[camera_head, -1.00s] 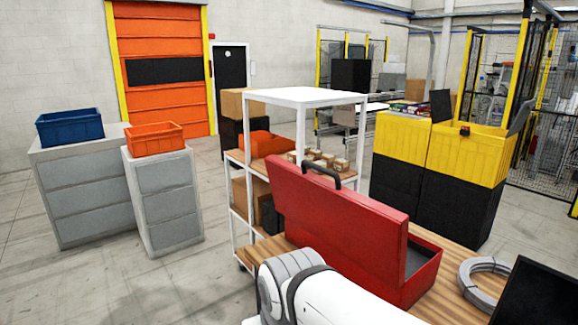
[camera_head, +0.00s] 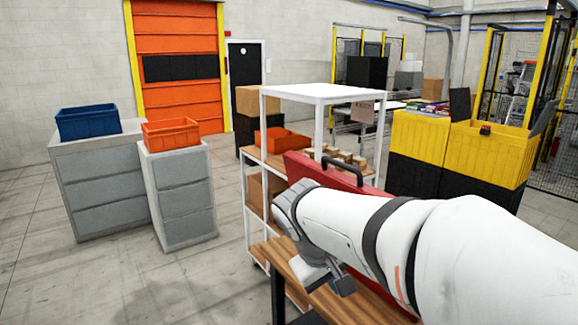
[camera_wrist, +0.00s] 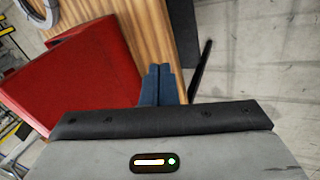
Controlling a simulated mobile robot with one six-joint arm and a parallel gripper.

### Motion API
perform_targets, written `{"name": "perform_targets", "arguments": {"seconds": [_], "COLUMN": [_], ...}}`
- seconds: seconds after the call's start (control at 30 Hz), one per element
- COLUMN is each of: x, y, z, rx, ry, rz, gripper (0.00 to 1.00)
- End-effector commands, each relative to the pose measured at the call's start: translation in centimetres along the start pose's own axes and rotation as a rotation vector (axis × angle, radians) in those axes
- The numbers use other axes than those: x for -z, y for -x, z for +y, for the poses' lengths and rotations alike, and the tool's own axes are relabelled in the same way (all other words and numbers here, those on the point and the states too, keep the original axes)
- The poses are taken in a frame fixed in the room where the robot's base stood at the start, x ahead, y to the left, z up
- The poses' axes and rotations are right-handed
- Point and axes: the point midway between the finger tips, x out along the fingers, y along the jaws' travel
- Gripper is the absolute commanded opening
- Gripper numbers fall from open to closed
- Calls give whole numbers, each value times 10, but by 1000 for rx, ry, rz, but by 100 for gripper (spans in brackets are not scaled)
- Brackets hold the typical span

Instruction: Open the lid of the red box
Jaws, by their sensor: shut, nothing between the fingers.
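The red box's lid (camera_head: 308,171) stands raised in the head view, with its black handle (camera_head: 343,162) at the top. My white arm hides most of the box there. In the wrist view the red box (camera_wrist: 80,75) fills the left side as a broad red surface with a darker red side toward the fingers. My gripper (camera_wrist: 159,71) is shut and empty, its two dark fingers together. It is beside the red box, over the wooden tabletop (camera_wrist: 158,22). I cannot tell whether the fingertips touch the box.
A white shelf rack (camera_head: 320,91) with small cartons stands behind the table. Grey cabinets on the left carry a blue crate (camera_head: 87,122) and an orange crate (camera_head: 171,133). A yellow bin (camera_head: 488,150) is at right. A grey coil (camera_wrist: 38,12) lies on the table. Floor at left is clear.

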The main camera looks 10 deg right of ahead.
Motion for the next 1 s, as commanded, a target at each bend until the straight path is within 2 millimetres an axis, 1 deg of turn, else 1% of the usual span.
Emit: {"name": "perform_targets", "arguments": {"seconds": [0.03, 0.07, 0.1, 0.17, 0.2, 0.23, 0.27, 0.3, 0.37, 0.4, 0.5, 0.6, 0.7, 0.77, 0.87, 0.97, 1.0], "x": [25, 40, 59, 90, 111, 128, 145, 166, 197, 216, 255, 282, 297, 302, 305, 307, 308], "y": [-4, -3, -1, 2, 6, 8, 12, 16, 24, 30, 44, 56, 63, 66, 66, 62, 59], "z": [9, 16, 25, 37, 43, 47, 49, 52, 52, 51, 43, 34, 27, 26, 32, 45, 52], "rx": [-81, -137, -212, -328, -407, -467, -527, -607, -722, -794, -948, -1059, -1125, -1147, -1160, -1159, -1159], "ry": [47, 70, 98, 135, 154, 169, 180, 192, 203, 209, 209, 202, 195, 191, 188, 188, 189], "rz": [-21, -31, -41, -53, -55, -55, -52, -47, -34, -21, 14, 49, 72, 80, 84, 82, 81], "gripper": [0, 0, 0, 0, 0, 0, 0, 0, 0, 0, 0, 0, 0, 0, 0, 0, 0]}}
